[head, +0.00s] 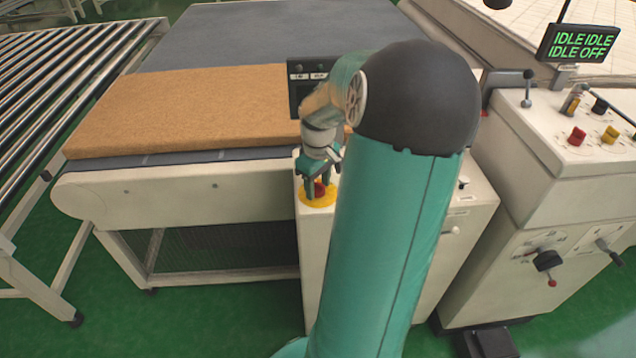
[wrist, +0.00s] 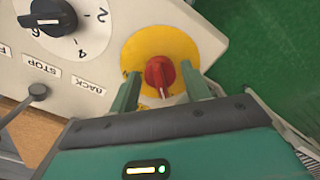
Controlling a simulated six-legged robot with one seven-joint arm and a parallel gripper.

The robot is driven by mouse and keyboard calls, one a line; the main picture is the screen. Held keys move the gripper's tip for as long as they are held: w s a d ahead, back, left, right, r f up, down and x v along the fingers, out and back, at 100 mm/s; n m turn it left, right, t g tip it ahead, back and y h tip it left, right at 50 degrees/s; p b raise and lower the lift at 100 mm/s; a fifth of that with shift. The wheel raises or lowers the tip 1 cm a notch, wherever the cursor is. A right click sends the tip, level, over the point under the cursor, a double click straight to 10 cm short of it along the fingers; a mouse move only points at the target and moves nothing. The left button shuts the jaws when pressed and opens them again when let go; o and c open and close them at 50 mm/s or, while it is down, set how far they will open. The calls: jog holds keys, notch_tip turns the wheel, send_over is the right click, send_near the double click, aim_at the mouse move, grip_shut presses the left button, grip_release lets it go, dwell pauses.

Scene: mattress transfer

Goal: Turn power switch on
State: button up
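The power switch appears to be the red rotary knob (wrist: 159,74) on a round yellow plate (wrist: 160,45). In the head view the red knob (head: 320,189) and yellow plate (head: 317,201) show on top of the white control box. My gripper (wrist: 161,84) is open, with one finger on each side of the knob's near part and a gap visible on both sides. In the head view my gripper (head: 320,172) points down over the knob and partly covers it. I cannot tell if the fingers touch the plate.
A black numbered dial (wrist: 48,17) sits beside the plate, near STOP and BACK labels. A brown mattress slab (head: 190,110) lies on the conveyor table at left. A screen (head: 578,43) reads IDLE IDLE, IDLE OFF above another control console (head: 560,125). My arm hides much of the control box.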

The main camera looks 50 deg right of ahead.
jog(key=c, duration=0.7)
jog(key=shift+m, duration=0.3)
jog(key=m, duration=0.3)
jog(key=shift+w+m, duration=0.1)
jog(key=shift+m, duration=0.2)
jog(key=m, duration=1.3)
jog(key=shift+m, duration=0.3)
